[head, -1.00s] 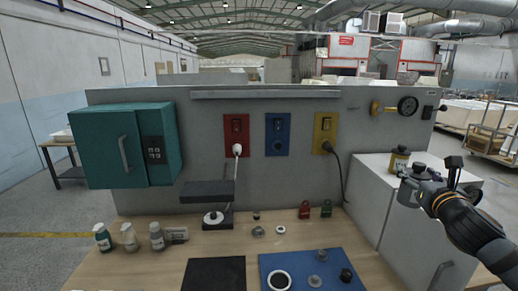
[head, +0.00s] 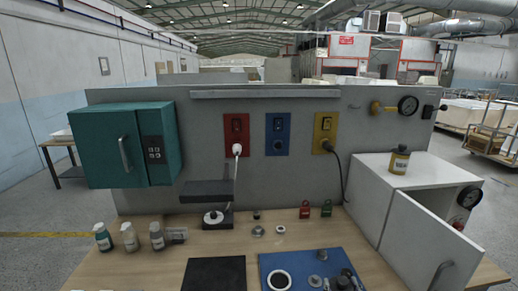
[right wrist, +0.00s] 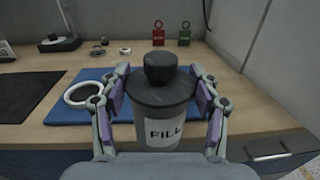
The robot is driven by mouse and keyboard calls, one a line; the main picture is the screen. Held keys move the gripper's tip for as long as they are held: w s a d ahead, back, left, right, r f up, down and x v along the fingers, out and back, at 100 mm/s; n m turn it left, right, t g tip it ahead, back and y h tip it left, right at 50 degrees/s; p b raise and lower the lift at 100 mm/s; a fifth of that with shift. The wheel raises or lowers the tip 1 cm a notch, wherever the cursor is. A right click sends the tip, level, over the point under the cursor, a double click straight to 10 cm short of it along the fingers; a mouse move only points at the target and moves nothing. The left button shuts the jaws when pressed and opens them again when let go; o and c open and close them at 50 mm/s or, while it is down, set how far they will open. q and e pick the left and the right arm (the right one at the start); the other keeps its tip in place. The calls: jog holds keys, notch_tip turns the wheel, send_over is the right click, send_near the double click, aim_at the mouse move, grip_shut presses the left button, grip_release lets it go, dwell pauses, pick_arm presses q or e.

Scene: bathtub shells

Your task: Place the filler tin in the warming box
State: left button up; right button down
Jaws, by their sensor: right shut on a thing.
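The filler tin (right wrist: 160,112) is a dark grey tin with a black knobbed lid and a white label reading "FILL". In the right wrist view my right gripper (right wrist: 160,84) is shut on its sides, and the tin is upright. In the head view the gripper (head: 344,282) shows only in part at the bottom edge, by the blue mat. My left gripper is out of view.
A blue mat (head: 268,262) with a white ring and small parts lies at the table's front. Red (head: 305,211) and green padlocks stand behind it. A teal cabinet (head: 105,145) hangs at left.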

jog(key=shift+s+a+f, duration=1.65)
jog(key=shift+s+a, duration=0.45)
jog(key=shift+a, duration=0.15)
notch_tip(320, 180, down, 10)
jog(key=b, duration=1)
